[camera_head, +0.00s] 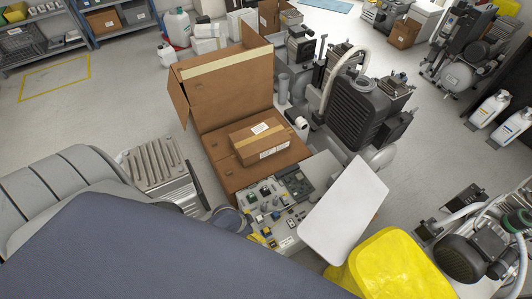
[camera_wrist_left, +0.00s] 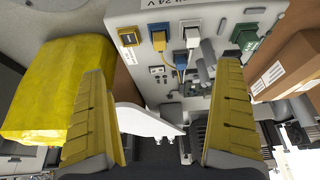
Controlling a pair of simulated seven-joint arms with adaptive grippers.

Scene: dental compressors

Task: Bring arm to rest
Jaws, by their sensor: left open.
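My left gripper (camera_wrist_left: 163,70) shows in the left wrist view as two yellow ribbed fingers, spread wide apart with nothing held between them. Beyond them is a light grey control panel (camera_wrist_left: 150,75) with blue, yellow, white and green connectors. The same panel (camera_head: 290,222) shows in the head view, in front of the open carton. There my left arm (camera_head: 150,250) covers the lower left and hides most of the gripper. I cannot see my right gripper in either view.
A white board (camera_head: 345,210) and a yellow bag (camera_head: 390,265) lie right of the panel. A taped box (camera_head: 265,140) sits in the open carton (camera_head: 225,90). A dark ribbed compressor (camera_head: 360,110) stands behind. Clear floor (camera_head: 100,105) lies at upper left.

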